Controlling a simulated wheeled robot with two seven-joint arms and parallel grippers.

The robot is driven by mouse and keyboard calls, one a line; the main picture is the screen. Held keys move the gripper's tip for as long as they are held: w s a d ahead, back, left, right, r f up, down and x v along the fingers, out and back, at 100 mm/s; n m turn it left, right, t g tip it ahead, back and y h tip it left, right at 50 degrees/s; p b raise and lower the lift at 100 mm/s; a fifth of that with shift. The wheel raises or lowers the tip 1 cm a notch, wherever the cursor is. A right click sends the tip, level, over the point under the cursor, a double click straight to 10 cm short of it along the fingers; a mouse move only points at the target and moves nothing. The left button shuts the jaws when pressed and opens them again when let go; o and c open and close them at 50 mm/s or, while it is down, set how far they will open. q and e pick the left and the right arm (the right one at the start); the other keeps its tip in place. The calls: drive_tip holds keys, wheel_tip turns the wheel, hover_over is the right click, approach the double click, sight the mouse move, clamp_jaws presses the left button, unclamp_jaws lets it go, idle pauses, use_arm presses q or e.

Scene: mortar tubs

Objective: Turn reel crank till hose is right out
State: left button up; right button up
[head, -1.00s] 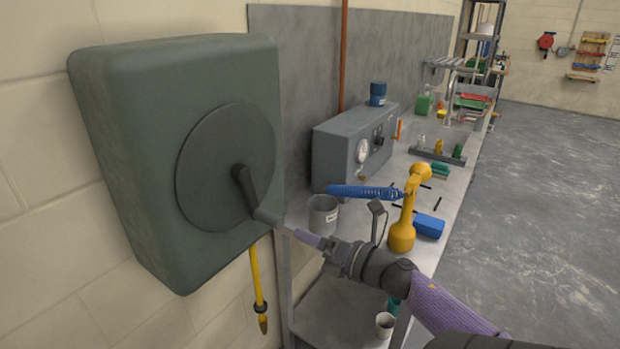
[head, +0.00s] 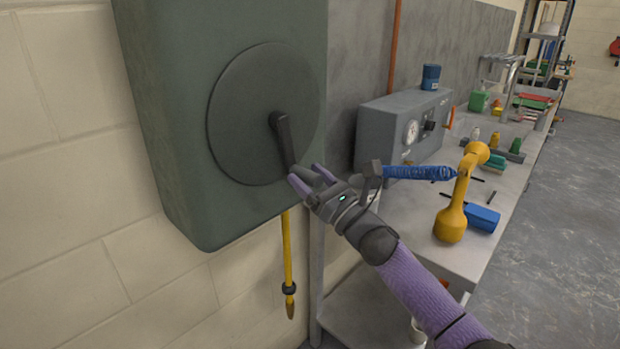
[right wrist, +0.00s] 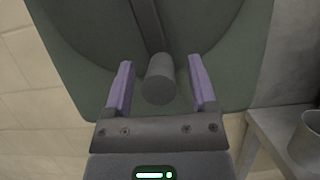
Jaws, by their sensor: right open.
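The hose reel is a green wall box (head: 165,120) with a dark round disc (head: 240,110) on its front. The crank (head: 282,137) points down from the disc's centre; its lower end is partly behind my right gripper in the head view. In the right wrist view the crank's knob (right wrist: 160,80) lies between the two purple fingers, with a gap on each side. My right gripper (head: 312,178) is open. The yellow hose (head: 287,250) hangs below the box, with a dark collar and a tip near the bottom. My left gripper is not in view.
A grey workbench (head: 400,205) stands to the right of the reel. Open floor (head: 560,200) lies to the right.

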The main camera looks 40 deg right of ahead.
drive_tip(key=shift+w, duration=0.1)
clamp_jaws()
idle(1.4)
